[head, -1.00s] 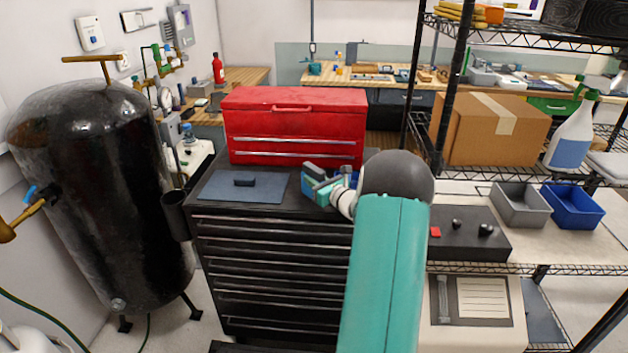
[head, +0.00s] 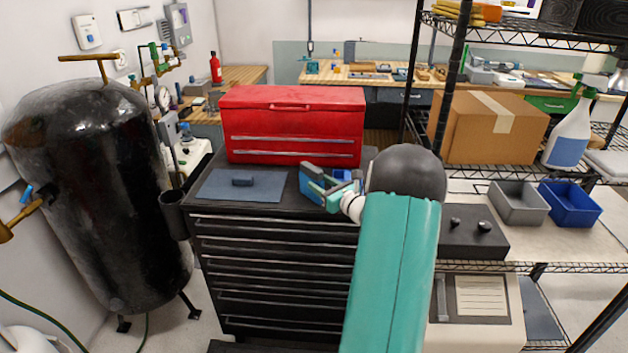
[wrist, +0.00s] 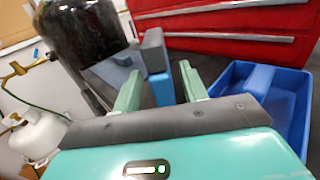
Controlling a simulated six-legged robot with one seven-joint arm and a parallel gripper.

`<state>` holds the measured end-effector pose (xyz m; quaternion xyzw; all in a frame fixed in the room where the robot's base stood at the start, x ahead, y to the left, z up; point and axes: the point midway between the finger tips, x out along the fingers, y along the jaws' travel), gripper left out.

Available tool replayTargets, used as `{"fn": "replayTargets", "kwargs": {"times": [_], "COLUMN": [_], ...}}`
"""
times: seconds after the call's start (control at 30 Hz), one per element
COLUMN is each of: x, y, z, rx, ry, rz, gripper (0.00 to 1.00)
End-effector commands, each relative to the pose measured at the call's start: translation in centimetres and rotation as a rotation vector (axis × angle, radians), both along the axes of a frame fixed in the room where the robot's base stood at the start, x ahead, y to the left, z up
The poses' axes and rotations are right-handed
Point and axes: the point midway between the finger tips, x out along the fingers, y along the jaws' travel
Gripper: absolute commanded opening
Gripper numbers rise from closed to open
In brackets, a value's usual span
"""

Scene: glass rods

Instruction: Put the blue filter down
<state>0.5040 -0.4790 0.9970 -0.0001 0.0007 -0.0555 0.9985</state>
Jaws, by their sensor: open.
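My gripper (head: 325,186) is over the right part of the black cabinet top, in front of the red toolbox. In the wrist view its two pale green fingers (wrist: 160,88) stand apart. A blue piece with a grey upper block, which looks like the blue filter (wrist: 163,90), stands upright between them. Whether either finger touches it, and what its base rests on, I cannot tell. A blue tray (wrist: 290,112) lies just right of the fingers, with a blue bar-shaped part inside it. In the head view the gripper partly hides this tray (head: 343,175).
A blue-grey mat (head: 262,190) with a dark block (head: 243,181) lies left of my gripper. The red toolbox (head: 292,124) stands behind. A black tank (head: 95,195) is at left; a wire shelf with grey (head: 518,203) and blue bins (head: 570,204) is at right.

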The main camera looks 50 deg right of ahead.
Motion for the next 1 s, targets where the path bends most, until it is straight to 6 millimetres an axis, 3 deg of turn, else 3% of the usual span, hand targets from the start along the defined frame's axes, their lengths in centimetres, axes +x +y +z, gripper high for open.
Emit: {"fn": "replayTargets", "kwargs": {"times": [0.1,0.3,0.5,0.67,0.77,0.83,1.0], "x": [-2.8,-6.1,-7.2,-6.9,-5.4,-3.9,-1.5], "y": [0.2,0.6,0.9,1.4,4.2,7.8,19.9], "z": [0.0,0.0,0.0,0.3,1.4,2.7,5.7], "rx": [0.000,-0.001,0.000,-0.011,-0.064,-0.136,-0.407], "ry": [0.001,0.000,-0.001,0.005,0.033,0.069,0.177], "rz": [-0.003,-0.001,0.000,0.017,0.095,0.196,0.526], "gripper": [0.43,0.43,0.43,0.43,0.43,0.43,0.43]}}
